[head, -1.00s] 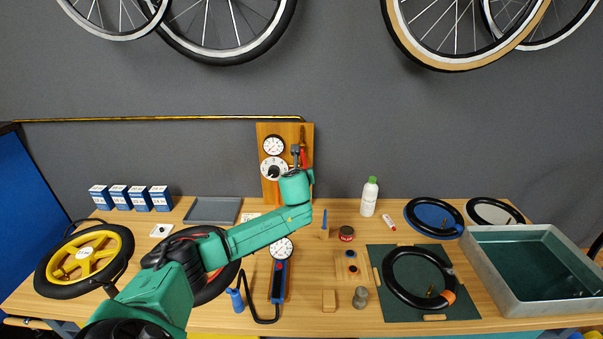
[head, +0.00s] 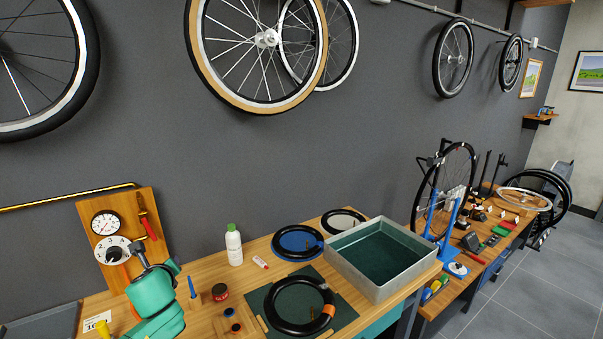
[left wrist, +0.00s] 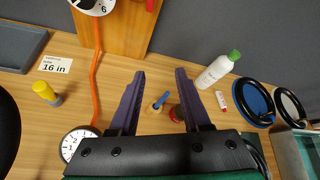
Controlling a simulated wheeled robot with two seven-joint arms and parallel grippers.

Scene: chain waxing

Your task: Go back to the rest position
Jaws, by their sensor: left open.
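My left gripper (head: 139,255) is small and dark in the head view, at the end of my green arm, in front of the wooden gauge board (head: 157,212). In the left wrist view my left gripper (left wrist: 160,76) has its two dark purple fingers spread apart. Nothing is between them but the view of the bench top. A blue-tipped tool (left wrist: 161,100) and a red tin (left wrist: 178,114) show beyond the fingers; the right finger partly hides the tin. My right gripper shows in neither view.
The wooden bench holds a white bottle (head: 234,245), a black tyre (head: 299,306) on a green mat (head: 259,297) and a metal basin (head: 414,269). Wheels hang above. A second bench (head: 461,280) with a wheel stand is at the right. Floor (head: 530,285) there is clear.

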